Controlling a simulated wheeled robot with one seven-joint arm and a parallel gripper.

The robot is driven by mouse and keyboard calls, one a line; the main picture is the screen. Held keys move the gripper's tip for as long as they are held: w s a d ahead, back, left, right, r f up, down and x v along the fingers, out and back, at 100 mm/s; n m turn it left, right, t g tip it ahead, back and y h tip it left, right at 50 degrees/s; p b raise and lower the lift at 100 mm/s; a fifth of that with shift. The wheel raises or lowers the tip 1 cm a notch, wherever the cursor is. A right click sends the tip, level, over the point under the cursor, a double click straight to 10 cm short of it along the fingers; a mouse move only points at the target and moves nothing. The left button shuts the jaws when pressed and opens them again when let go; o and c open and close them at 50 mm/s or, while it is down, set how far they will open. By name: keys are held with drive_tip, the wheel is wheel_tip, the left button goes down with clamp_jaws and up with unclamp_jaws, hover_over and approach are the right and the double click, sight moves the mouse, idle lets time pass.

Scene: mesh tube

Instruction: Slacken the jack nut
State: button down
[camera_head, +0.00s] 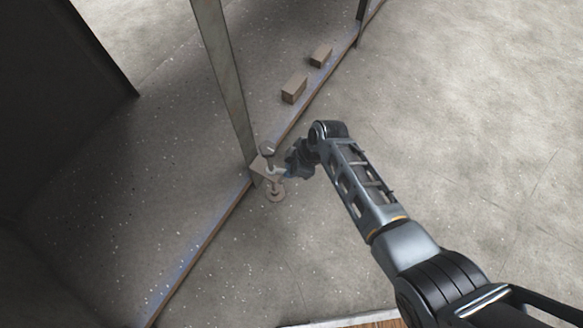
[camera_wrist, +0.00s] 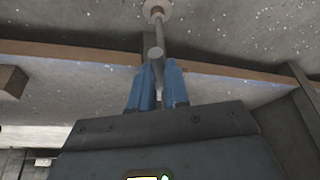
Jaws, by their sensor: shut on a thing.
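My gripper (camera_head: 285,173) reaches the jack from the right. In the wrist view its two blue fingers (camera_wrist: 157,78) are closed on a grey part of the jack nut (camera_wrist: 156,53), beside the rod. The fingers hide most of what they grip.
The upright post (camera_head: 228,85) stands just left of the jack, on a long floor rail (camera_head: 205,238). Two brown blocks (camera_head: 294,89) (camera_head: 321,55) sit along the rail further back. Open concrete floor lies to the right.

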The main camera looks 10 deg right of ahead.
drive_tip(key=c, duration=1.1)
unclamp_jaws()
drive_tip(key=p+v, duration=0.4)
drive_tip(key=v, duration=0.3)
drive_tip(key=shift+d+r, duration=0.2)
drive_tip(key=shift+r, duration=0.1)
